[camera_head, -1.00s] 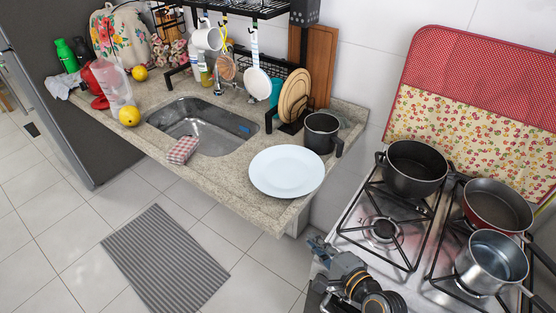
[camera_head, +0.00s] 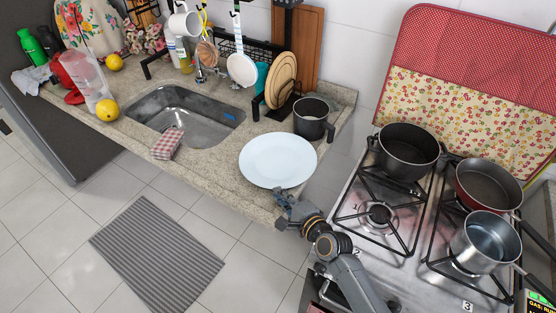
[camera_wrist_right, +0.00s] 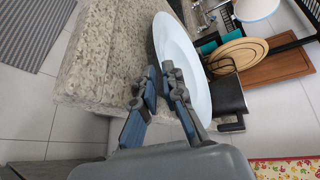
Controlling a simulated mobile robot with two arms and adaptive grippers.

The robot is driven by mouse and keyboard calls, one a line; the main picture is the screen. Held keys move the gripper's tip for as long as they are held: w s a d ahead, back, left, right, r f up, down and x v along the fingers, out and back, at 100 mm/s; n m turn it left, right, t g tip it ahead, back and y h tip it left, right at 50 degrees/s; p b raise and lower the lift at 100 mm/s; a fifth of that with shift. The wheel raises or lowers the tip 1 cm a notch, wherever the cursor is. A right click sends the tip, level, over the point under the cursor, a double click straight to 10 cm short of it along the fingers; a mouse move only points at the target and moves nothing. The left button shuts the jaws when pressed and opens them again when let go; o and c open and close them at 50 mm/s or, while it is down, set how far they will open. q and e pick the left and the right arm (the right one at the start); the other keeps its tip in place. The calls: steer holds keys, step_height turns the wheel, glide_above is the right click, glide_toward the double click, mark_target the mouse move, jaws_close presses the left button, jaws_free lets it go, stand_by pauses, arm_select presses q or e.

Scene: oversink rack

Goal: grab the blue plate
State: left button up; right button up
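The plate (camera_head: 278,158) is round and very pale blue, lying flat on the granite counter near its front right corner. My right gripper (camera_head: 285,204) is at the counter's front edge, right beside the plate's near rim. In the right wrist view, the two fingers (camera_wrist_right: 160,85) stand apart with a gap between their tips. There the plate (camera_wrist_right: 180,45) is just ahead, and one finger overlaps its rim in the picture. Whether the fingers touch the plate cannot be told. My left gripper is not in view.
A dark pot (camera_head: 311,118) stands just behind the plate. The sink (camera_head: 190,117) lies to the left, with a checkered cloth item (camera_head: 167,143) on its front edge. The stove (camera_head: 385,238) with several pots is to the right. Wooden plates (camera_head: 280,80) stand in a rack behind.

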mark_target(269, 185)
steer(key=x, duration=0.3)
steer(key=shift+w+a, duration=0.2)
steer(key=shift+w, duration=0.05)
steer(key=shift+w+a+f, duration=0.1)
steer(key=shift+w, duration=0.15)
steer(key=shift+s, duration=0.15)
jaws_close()
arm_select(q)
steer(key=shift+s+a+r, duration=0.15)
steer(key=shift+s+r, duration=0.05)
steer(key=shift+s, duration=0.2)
